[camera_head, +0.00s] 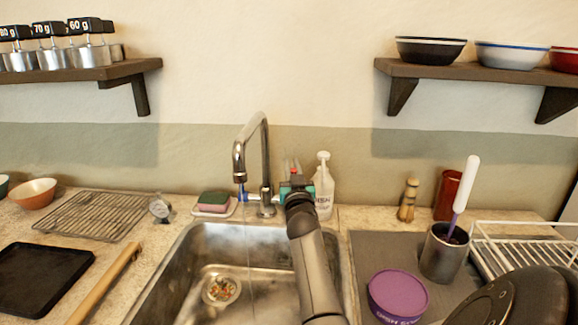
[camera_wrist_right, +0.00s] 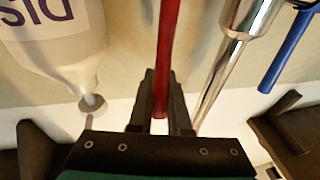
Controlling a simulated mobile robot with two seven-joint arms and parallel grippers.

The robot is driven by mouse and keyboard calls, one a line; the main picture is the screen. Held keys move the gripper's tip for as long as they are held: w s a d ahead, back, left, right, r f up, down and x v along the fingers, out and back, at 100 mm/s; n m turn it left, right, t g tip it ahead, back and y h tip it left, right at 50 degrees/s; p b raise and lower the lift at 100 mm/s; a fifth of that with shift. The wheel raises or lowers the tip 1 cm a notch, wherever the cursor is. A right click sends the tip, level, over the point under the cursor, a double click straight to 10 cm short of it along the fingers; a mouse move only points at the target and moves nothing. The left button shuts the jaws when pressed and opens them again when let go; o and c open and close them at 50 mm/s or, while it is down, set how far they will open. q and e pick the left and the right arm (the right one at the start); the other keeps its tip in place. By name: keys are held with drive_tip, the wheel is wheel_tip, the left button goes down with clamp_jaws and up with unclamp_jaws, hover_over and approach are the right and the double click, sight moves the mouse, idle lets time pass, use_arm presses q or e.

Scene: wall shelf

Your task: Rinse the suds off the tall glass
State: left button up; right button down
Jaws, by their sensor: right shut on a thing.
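My right gripper (camera_head: 292,184) is behind the sink, between the tap (camera_head: 265,165) and the white soap bottle (camera_head: 323,185). In the right wrist view its fingers (camera_wrist_right: 160,115) are shut on a thin red handle (camera_wrist_right: 165,50). A blue handle (camera_wrist_right: 290,50) and the chrome tap body (camera_wrist_right: 245,20) show beside it. A faint thin line, seemingly water, runs down from the spout into the steel sink (camera_head: 275,265). I cannot make out the tall glass or any suds in either view. My left gripper is not in view.
A sponge (camera_head: 213,200) lies on a dish behind the sink. A wire rack (camera_head: 90,215), a black tray (camera_head: 42,278) and a wooden rolling pin (camera_head: 105,285) lie left. A purple tub (camera_head: 397,296), a metal holder (camera_head: 444,255) and a white dish rack (camera_head: 520,240) stand right.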

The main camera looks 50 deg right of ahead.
drive_tip(key=shift+f, duration=0.1)
drive_tip(key=c, duration=1.2)
unclamp_jaws()
drive_tip(key=shift+c, duration=0.2)
drive_tip(key=o, duration=0.4)
drive_tip(key=shift+s+a, duration=0.1)
drive_tip(key=shift+s+a+f, duration=0.1)
drive_tip(key=shift+s+a, duration=0.25)
drive_tip(key=shift+s, duration=0.05)
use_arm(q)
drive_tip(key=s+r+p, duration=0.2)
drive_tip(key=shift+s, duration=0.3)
use_arm(e)
drive_tip(key=v, duration=1.4)
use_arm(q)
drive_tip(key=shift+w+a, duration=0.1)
